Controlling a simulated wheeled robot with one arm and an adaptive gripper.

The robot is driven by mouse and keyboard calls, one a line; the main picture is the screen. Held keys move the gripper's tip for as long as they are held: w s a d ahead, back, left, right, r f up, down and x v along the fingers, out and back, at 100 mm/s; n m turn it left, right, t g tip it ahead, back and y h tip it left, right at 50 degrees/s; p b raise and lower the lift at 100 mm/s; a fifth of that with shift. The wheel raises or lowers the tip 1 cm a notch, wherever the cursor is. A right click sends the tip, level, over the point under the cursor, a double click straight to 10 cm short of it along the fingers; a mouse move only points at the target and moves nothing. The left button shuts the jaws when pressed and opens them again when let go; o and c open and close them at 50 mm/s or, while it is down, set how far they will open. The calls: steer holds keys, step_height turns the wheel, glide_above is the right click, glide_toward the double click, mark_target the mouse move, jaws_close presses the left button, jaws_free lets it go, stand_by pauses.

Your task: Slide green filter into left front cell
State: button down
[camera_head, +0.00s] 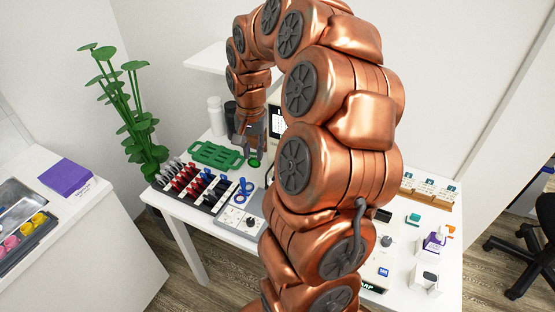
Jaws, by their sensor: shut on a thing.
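My gripper (252,146) points down over the white table, behind and left of my large copper arm. It is shut on a small round green filter (254,162), which shows just below the fingertips. I cannot tell whether the filter touches anything beneath it. A grey device with a dial (240,217) stands in front of the filter. A blue-handled tool with two rings (243,190) lies between them. The left front cell cannot be made out at this size, and my arm hides the middle of the table.
A green tray with handles (205,155) lies just left of my gripper. A black rack (178,191) holds red, blue and grey pieces. White and dark bottles (216,117) stand behind. Small boxes (434,242) stand at the right. A plant (135,115) and side counter (105,215) are left.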

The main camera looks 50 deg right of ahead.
steer(key=shift+s+d+f+m+b, duration=0.2)
steer(key=shift+s+d+f+m, duration=0.35)
steer(key=shift+s+f, duration=0.35)
steer(key=shift+s+d+f+m+b, duration=0.25)
steer(key=shift+s+d+f+m, duration=0.15)
steer(key=shift+s+d+f, duration=0.35)
steer(key=shift+s+d+f+m+b, duration=0.2)
steer(key=shift+s+d+f+m, duration=0.3)
steer(key=shift+s+f, duration=0.45)
steer(key=shift+s+b, duration=0.1)
steer(key=shift+b, duration=0.4)
steer(key=shift+f+b, duration=1.55)
steer(key=c, duration=0.9)
jaws_free()
step_height(320, 180, up, 12)
